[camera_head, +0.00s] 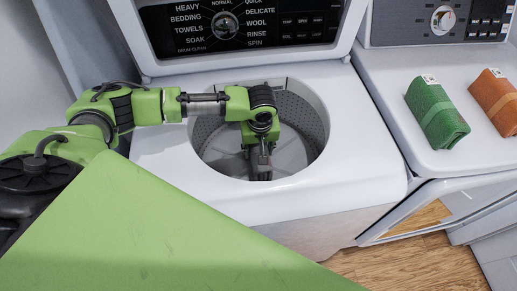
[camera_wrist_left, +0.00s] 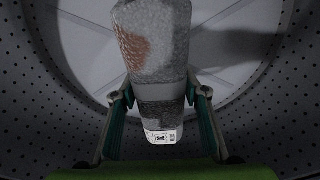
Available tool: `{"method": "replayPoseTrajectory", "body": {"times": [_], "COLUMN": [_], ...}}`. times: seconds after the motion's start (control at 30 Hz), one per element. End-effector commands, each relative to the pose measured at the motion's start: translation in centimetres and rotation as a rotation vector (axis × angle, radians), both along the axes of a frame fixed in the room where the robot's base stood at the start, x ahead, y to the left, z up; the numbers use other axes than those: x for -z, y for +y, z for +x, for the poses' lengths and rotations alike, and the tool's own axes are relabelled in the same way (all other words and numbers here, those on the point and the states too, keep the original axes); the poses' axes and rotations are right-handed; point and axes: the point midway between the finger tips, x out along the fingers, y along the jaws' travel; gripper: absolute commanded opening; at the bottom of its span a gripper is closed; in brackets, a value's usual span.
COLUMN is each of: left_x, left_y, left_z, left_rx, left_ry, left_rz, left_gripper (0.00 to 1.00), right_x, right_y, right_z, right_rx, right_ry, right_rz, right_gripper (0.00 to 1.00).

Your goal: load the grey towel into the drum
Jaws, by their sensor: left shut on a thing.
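The drum (camera_head: 300,125) is the round perforated tub in the open top of the left machine. My left gripper (camera_head: 260,172) reaches down through the opening into the drum. In the left wrist view the grey towel (camera_wrist_left: 165,50), rolled or folded, with a white label at its near end, lies between the two fingers of the left gripper (camera_wrist_left: 158,100). The gripper is shut on it inside the drum. A reddish-brown patch shows on the towel. The drum floor (camera_wrist_left: 85,50) is behind it; I cannot tell whether the towel touches it. My right gripper is not in view.
A green towel (camera_head: 437,112) and an orange towel (camera_head: 497,100) lie on the right machine's white top (camera_head: 395,95). The control panel (camera_head: 240,25) rises behind the drum opening. An open door (camera_head: 410,210) juts from the right machine's front. The drum's white rim surrounds my left arm.

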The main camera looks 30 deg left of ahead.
Motion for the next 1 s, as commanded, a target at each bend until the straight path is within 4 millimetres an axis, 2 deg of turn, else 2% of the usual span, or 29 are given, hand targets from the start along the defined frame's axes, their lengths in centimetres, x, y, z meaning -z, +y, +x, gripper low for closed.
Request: {"method": "replayPoseTrajectory", "body": {"times": [0.17,0.5,0.53,0.6,1.0], "left_x": [-0.1,0.9,1.0,0.9,0.6], "left_y": [0.0,0.0,0.0,0.0,0.0], "left_z": [0.1,0.0,0.0,0.0,0.1], "left_rx": [0.0,0.0,0.0,0.0,0.001], "left_ry": [-0.002,0.0,0.0,0.0,-0.002], "left_rz": [-0.001,0.0,0.0,0.0,0.001], "left_gripper": [0.11,0.11,0.44,0.58,0.58], "right_x": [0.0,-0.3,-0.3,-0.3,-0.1], "right_y": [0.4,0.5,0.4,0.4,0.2], "right_z": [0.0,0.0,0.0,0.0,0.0], "right_rx": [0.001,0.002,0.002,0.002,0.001], "right_ry": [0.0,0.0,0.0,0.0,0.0], "right_rz": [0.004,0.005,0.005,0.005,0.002], "right_gripper": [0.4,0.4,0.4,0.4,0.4]}}
